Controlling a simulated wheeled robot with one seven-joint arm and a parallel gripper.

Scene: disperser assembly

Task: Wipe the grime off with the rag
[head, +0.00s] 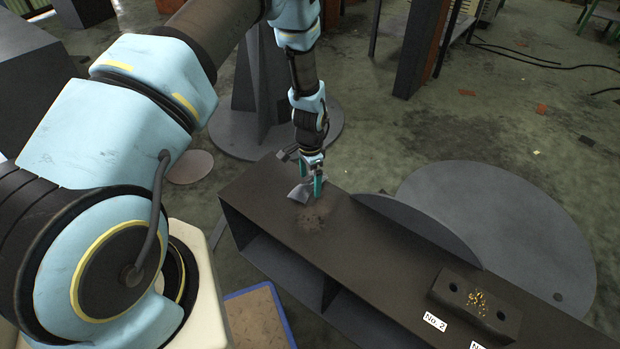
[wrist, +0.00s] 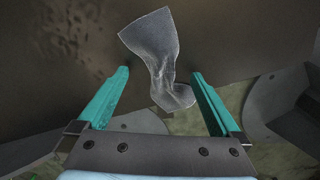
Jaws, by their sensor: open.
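The rag (head: 297,195) is a crumpled grey cloth at the far end of the dark bench top (head: 275,190). In the wrist view the rag (wrist: 150,40) reaches from beyond the fingertips back into the space between the fingers. My gripper (head: 317,186) is open, with its teal fingers pointing down at the rag. In the wrist view my gripper (wrist: 160,76) has one finger on each side of the rag, with a gap at both sides. The grime (head: 312,218) is a brownish speckled patch on the bench top beside the rag. It also shows in the wrist view (wrist: 85,50).
A dark block (head: 473,305) with holes and golden bits sits at the bench's near right, beside a "No. 2" label (head: 435,321). An upright grey curved plate (head: 420,228) borders the right edge. A blue-rimmed tray (head: 258,318) lies below left. The bench middle is clear.

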